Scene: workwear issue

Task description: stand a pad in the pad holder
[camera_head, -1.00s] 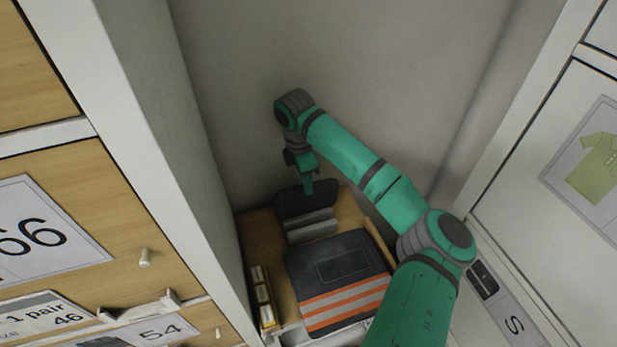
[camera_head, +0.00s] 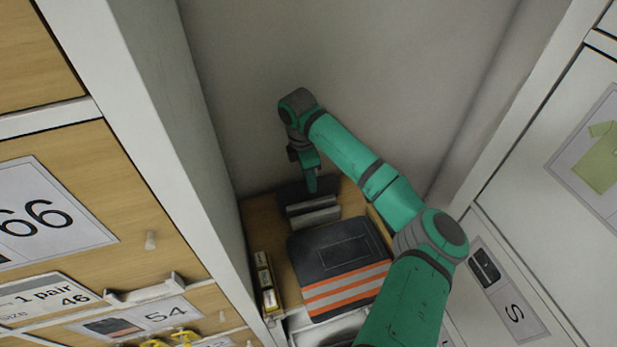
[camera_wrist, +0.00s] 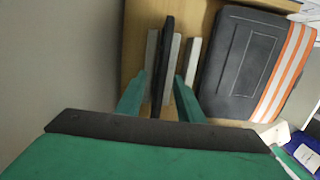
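The pad holder shows as pale grey upright plates (camera_wrist: 191,62) on the wooden surface; it also shows in the head view (camera_head: 314,213). A thin dark pad (camera_wrist: 166,45) stands on edge between two of the plates, and in the head view its dark face (camera_head: 293,193) shows behind them. My gripper (camera_wrist: 161,76) is over the holder, its teal fingers spread on either side of the pad with gaps visible. In the head view my gripper (camera_head: 311,183) points down at the pad. The pad's lower edge is hidden.
A folded dark garment with orange and silver stripes (camera_head: 342,262) lies beside the holder. A narrow box with yellow items (camera_head: 265,282) stands at the left. A plain wall is behind, a white cabinet panel (camera_head: 165,130) at left, and white fronts (camera_head: 550,130) at right.

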